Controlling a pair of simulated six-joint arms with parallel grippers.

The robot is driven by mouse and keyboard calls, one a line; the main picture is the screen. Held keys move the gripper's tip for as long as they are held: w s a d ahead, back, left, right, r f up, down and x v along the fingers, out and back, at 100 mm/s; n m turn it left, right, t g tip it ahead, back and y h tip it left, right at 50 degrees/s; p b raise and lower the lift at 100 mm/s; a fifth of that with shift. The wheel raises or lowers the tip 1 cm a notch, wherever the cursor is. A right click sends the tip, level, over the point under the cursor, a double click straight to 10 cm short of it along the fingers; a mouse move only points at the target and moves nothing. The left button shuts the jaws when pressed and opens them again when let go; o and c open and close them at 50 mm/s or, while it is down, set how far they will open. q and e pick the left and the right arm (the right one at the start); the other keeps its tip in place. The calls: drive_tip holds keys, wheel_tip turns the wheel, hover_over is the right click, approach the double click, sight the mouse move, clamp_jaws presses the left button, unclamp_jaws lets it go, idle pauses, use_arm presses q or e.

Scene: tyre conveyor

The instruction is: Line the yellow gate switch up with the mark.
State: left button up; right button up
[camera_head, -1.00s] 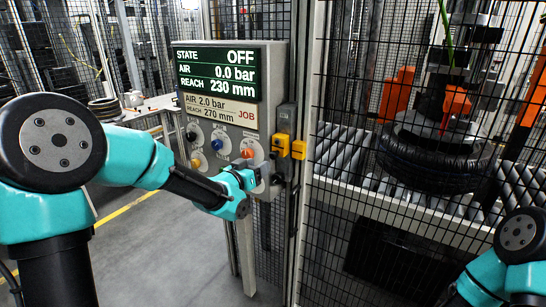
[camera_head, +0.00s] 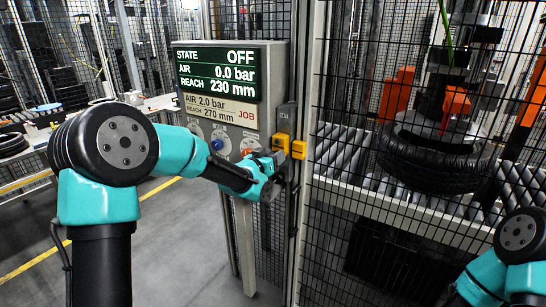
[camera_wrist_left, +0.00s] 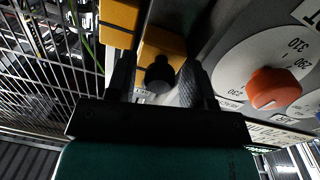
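The yellow gate switch (camera_head: 282,141) is mounted at the right edge of the control panel, beside a second yellow block (camera_head: 299,149). In the left wrist view, yellow parts (camera_wrist_left: 160,42) show ahead of my fingers, with a dark round knob (camera_wrist_left: 159,72) in front of them. My left gripper (camera_head: 277,172) is just below the switch in the head view. In the wrist view its fingers (camera_wrist_left: 160,85) stand apart on either side of the knob; contact cannot be told. The mark cannot be made out clearly. My right gripper is outside the view.
The panel display (camera_head: 218,73) reads OFF, 0.0 bar and 230 mm. An orange-red knob (camera_wrist_left: 275,88) on a white dial is close to the right of my left fingers. Mesh fencing (camera_head: 350,190) stands right of the panel, with a tyre (camera_head: 435,165) on rollers behind it.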

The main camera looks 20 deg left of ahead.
use_arm(q)
clamp_jaws()
drive_tip(key=shift+f, duration=0.9)
drive_tip(key=shift+o, duration=0.8)
unclamp_jaws()
drive_tip(key=v, duration=1.7)
drive_tip(key=shift+s, duration=0.2)
drive_tip(key=shift+a, duration=0.1)
